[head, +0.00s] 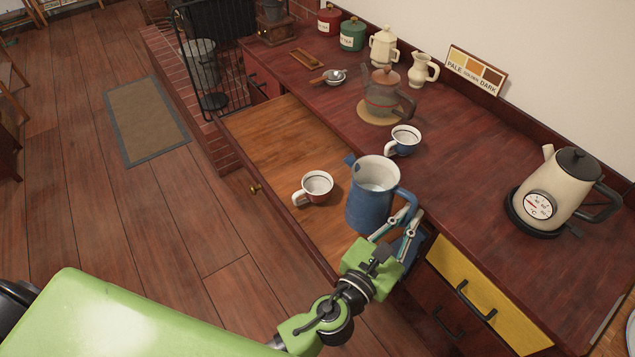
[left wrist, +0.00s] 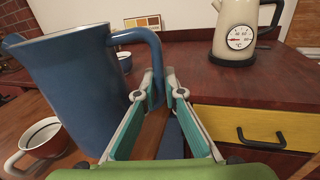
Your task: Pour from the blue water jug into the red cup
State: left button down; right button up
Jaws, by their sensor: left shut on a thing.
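The blue water jug (head: 369,207) is upright over the pulled-out wooden board, with pale water visible inside. My left gripper (head: 402,228) is shut on the jug's handle at its right side. In the left wrist view the jug (left wrist: 75,85) fills the left, its handle running between the fingers (left wrist: 160,95). The red cup (head: 314,188) stands upright on the board, left of the jug and apart from it. It also shows at the lower left of the left wrist view (left wrist: 42,138). Whether the jug touches the board is hard to tell. My right gripper is not in view.
A blue cup (head: 403,140) stands behind the jug on the counter. A glass teapot (head: 384,95) sits on a round mat further back. A cream kettle (head: 560,190) is at the right, above a yellow drawer (head: 470,290). The board (head: 270,140) is clear at its far left.

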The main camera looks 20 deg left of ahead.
aim_at(384, 206)
pick_arm(q)
jog(key=f+b, duration=0.1)
jog(key=d+f+b, duration=0.1)
jog(key=f+b, duration=0.2)
jog(key=f, duration=0.1)
jog(key=shift+d, duration=0.25)
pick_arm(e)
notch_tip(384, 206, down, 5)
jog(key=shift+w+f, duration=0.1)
